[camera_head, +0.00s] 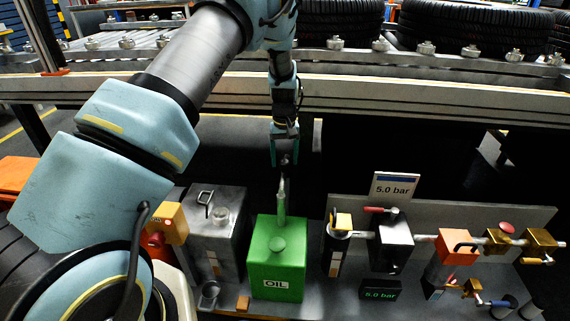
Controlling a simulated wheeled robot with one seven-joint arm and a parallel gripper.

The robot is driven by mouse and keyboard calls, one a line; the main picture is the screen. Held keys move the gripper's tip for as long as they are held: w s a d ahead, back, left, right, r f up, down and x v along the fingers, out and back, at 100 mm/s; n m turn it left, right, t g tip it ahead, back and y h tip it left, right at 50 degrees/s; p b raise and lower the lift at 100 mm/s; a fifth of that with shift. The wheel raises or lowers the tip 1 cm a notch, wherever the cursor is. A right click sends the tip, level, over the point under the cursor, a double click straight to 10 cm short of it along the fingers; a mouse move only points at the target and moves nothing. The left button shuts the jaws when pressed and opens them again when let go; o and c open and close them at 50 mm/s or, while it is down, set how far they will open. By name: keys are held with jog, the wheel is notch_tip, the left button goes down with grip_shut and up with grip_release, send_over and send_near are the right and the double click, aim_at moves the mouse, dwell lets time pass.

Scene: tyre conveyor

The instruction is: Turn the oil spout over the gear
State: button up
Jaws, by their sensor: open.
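The green oil box (262,270) bears a white OIL label and a round green cap on top. Its spout (282,202) rises from the back of the box as a thin, upright, tapering tube with a pale tip. My gripper (284,162) points down from above at the spout's upper end and is open. I cannot tell whether the fingers are around the tip or just behind it. I cannot make out a gear for certain. A grey metal box (209,240) with a handle and a round fitting stands just left of the oil box.
Right of the oil box stand a black valve block (392,243) with a red lever, a 5.0 bar sign (394,188), an orange block (452,248) and brass fittings (497,240). Behind runs the conveyor rail (420,95) with tyres (474,25). My arm covers the left side.

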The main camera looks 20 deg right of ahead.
jog(key=shift+f, duration=1)
grip_shut()
dwell(0.8)
